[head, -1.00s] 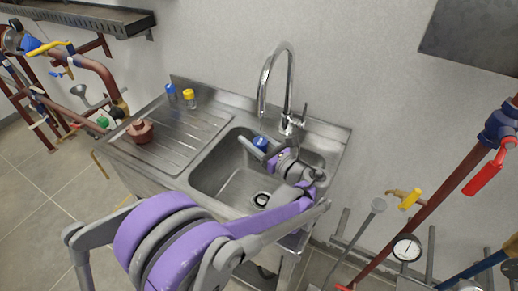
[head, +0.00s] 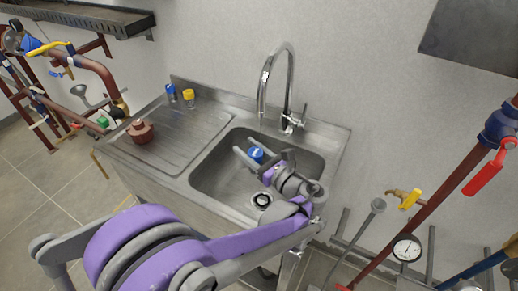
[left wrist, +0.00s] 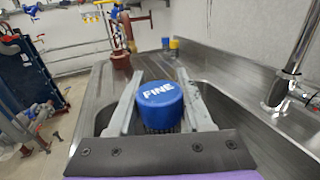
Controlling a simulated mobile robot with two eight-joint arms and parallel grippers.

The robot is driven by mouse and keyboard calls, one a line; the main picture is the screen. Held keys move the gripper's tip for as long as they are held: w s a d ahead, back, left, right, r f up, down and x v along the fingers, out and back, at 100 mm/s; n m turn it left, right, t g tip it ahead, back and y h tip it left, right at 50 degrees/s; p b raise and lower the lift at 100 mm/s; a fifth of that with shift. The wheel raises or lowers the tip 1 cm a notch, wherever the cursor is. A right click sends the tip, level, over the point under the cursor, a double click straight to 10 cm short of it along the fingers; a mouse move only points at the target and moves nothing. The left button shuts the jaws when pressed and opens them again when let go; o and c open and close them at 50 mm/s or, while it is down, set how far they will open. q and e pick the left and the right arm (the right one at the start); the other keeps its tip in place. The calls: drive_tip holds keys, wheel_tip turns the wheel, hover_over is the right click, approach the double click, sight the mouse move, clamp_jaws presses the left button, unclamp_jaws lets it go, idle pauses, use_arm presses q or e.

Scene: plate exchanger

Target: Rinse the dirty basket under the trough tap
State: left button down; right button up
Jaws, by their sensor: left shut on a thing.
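The basket has a blue cap (head: 256,155) marked FINE, which also shows in the left wrist view (left wrist: 158,95) with a little dark mesh below it. My left gripper (head: 254,153) is shut on it, with one finger on each side, and holds it over the sink basin (head: 225,175). The rest of the basket is hidden under the cap. The curved chrome tap (head: 272,65) stands behind the basin, its spout end just above the basket in the head view. No water stream is visible. My right gripper is not in view.
On the ribbed drainboard (head: 190,135) left of the basin stand a blue-capped jar (head: 171,93), a yellow-capped jar (head: 189,97) and a red-brown part (head: 141,131). Pipes with a gauge (head: 406,248) are at the right. A wall rises behind the sink.

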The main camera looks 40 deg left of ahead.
use_arm(q)
drive_tip(key=shift+s+d, duration=0.2)
drive_tip(key=shift+s, duration=1.75)
drive_tip(key=shift+r, duration=0.1)
drive_tip(key=s+r+p, duration=0.4)
drive_tip(key=s, duration=0.1)
drive_tip(key=shift+d, duration=0.25)
drive_tip(key=shift+w+f, duration=0.1)
